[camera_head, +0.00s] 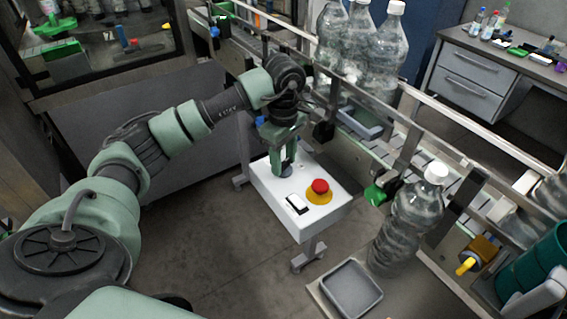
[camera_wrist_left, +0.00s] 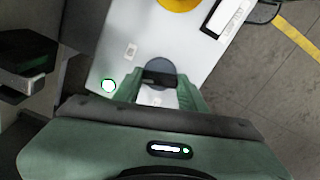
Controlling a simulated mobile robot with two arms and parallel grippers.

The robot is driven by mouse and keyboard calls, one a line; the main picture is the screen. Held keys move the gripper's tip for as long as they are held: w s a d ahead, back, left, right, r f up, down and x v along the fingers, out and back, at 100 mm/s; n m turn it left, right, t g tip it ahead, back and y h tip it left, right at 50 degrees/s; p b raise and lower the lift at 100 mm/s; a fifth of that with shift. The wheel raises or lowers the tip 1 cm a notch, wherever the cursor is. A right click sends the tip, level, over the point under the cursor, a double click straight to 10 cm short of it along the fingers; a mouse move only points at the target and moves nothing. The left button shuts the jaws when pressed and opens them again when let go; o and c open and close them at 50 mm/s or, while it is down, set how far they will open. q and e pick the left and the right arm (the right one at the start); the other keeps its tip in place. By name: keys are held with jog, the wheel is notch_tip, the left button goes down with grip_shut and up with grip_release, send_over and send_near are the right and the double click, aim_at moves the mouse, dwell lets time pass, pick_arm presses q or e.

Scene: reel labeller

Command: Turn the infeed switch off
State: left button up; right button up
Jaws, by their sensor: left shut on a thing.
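A white control box (camera_head: 262,185) stands on a post below the conveyor. On its top are a round dark blue-grey knob (camera_head: 287,169), a red mushroom button (camera_head: 320,186) on a yellow base and a black-framed rocker switch or label plate (camera_head: 297,204). My left gripper (camera_head: 285,158) points down at the box top, shut on the knob. In the left wrist view, the knob (camera_wrist_left: 160,66) sits between the green fingers (camera_wrist_left: 163,92), with a dark bar across it.
A conveyor with metal rails (camera_head: 450,135) runs behind the box, carrying large clear bottles (camera_head: 385,50). Another bottle (camera_head: 405,230) stands at the right, near a grey tray (camera_head: 352,289). A drawer desk (camera_head: 480,75) is at the back right. Floor left of the box is clear.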

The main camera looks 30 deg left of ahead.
pick_arm(q)
jog(key=n+b, duration=0.1)
jog(key=n, duration=0.2)
jog(key=shift+n+b, duration=0.4)
jog(key=n+b, duration=0.1)
jog(key=n, duration=0.2)
jog(key=shift+n, duration=0.3)
jog(key=n+b, duration=0.1)
jog(key=n, duration=0.2)
jog(key=shift+n, duration=0.3)
jog(key=shift+r+n+b, duration=0.1)
jog(key=shift+n+b, duration=0.4)
jog(key=shift+n, duration=1.4)
jog(key=o, duration=1.4)
jog(key=shift+c, duration=0.2)
